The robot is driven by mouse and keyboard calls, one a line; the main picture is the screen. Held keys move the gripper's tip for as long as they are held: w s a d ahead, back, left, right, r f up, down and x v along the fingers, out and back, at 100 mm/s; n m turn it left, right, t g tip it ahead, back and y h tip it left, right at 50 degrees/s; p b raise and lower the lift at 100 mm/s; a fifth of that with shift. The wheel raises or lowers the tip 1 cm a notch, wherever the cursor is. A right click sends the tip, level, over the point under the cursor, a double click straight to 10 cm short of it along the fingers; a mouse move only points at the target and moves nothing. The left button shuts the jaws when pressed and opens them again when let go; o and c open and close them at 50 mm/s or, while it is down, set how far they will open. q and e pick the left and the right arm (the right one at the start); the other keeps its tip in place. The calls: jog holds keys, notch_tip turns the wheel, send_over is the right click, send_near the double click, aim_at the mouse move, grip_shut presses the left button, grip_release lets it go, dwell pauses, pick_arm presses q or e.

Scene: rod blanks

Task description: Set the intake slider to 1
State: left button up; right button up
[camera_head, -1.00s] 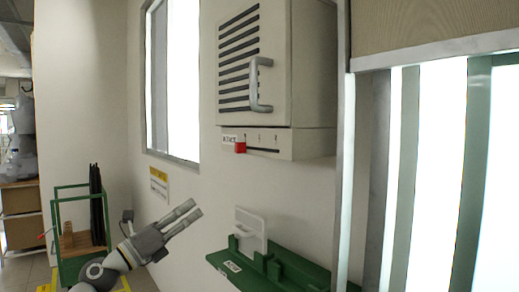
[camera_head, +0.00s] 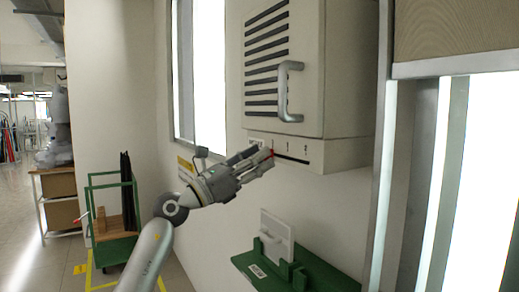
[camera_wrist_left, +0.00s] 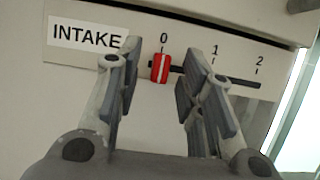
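The red intake slider knob (camera_wrist_left: 160,68) has a white line and sits at the 0 end of a dark horizontal slot (camera_wrist_left: 235,80) marked 0, 1 and 2. An INTAKE label (camera_wrist_left: 87,37) is to its left. My left gripper (camera_wrist_left: 158,80) is open, with one finger on each side of the knob and gaps visible on both sides. In the head view my left gripper (camera_head: 268,160) is at the slider strip under the wall cabinet (camera_head: 310,70) and hides most of the knob. My right gripper is not in view.
A grey handle (camera_head: 285,92) sticks out from the cabinet above the slider. Below is a green shelf (camera_head: 300,272) holding a white plate (camera_head: 277,236). A green cart (camera_head: 112,215) stands at the left. A window (camera_head: 205,75) is left of the cabinet.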

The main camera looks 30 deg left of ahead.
pick_arm(q)
jog(key=shift+w+d+r, duration=0.2)
jog(key=shift+w, duration=0.1)
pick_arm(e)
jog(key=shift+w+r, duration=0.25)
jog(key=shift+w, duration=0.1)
pick_arm(q)
jog(key=shift+c, duration=0.3)
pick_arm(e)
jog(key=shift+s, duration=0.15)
pick_arm(q)
grip_shut()
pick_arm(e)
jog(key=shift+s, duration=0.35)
pick_arm(q)
jog(key=shift+f, duration=0.15)
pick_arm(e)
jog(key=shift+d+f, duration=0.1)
